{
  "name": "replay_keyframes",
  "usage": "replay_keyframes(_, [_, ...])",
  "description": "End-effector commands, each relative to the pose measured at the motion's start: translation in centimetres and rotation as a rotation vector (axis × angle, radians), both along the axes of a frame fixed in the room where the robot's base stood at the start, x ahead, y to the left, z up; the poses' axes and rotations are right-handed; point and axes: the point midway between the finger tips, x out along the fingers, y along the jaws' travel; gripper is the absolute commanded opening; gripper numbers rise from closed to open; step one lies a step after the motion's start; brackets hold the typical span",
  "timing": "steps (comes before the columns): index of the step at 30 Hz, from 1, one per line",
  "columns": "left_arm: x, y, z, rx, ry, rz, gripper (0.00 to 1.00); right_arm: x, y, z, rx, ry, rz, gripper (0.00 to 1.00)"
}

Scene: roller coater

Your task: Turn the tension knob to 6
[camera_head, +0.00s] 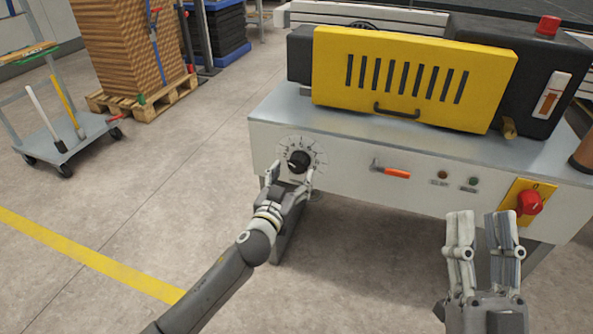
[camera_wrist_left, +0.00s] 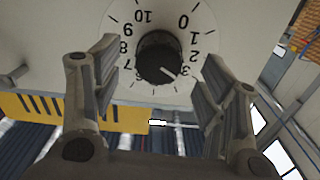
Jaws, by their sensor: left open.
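The tension knob (camera_head: 299,161) is a round black knob on a numbered white dial plate (camera_head: 317,148) on the machine's front. In the left wrist view the knob (camera_wrist_left: 158,58) shows a white pointer mark towards the lower right, beyond the 2; the exact number there is hard to read. My left gripper (camera_head: 290,176) is open just in front of the dial. In the left wrist view its fingers (camera_wrist_left: 152,85) are on either side of the knob, apart from it. My right gripper (camera_head: 481,222) is raised in front of the machine, empty, with a gap between its fingers.
The machine has a yellow guard (camera_head: 410,75), an orange-handled lever (camera_head: 395,173), two small buttons, a red rotary switch (camera_head: 529,203) on a yellow plate and a red button (camera_head: 548,25) on top. A trolley (camera_head: 65,135) and a loaded pallet stand at left. The floor between is clear.

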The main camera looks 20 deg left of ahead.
Motion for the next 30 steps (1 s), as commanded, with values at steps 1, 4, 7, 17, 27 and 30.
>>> replay_keyframes(1, [0.8,0.0,0.0,0.001,-0.002,0.000,0.67,-0.3,0.0,0.3,0.009,-0.030,0.002,0.37])
replay_keyframes(4, [2.0,0.0,0.0,0.001,-0.002,0.000,0.67,-1.1,-0.1,1.1,0.026,-0.089,0.005,0.37])
replay_keyframes(7, [2.9,-0.1,-0.1,0.001,-0.001,-0.001,0.67,-1.8,-0.2,1.7,0.041,-0.137,0.007,0.37])
replay_keyframes(17, [3.8,-0.1,0.0,-0.001,0.001,0.000,0.67,-2.6,-0.3,2.4,0.056,-0.187,0.010,0.37])
replay_keyframes(27, [3.8,-0.1,0.0,-0.001,0.001,0.000,0.41,-2.5,-0.3,2.4,0.056,-0.186,0.010,0.37])
replay_keyframes(30, [3.8,-0.1,0.0,-0.001,0.001,0.000,0.28,-2.6,-0.3,2.4,0.056,-0.186,0.010,0.37])
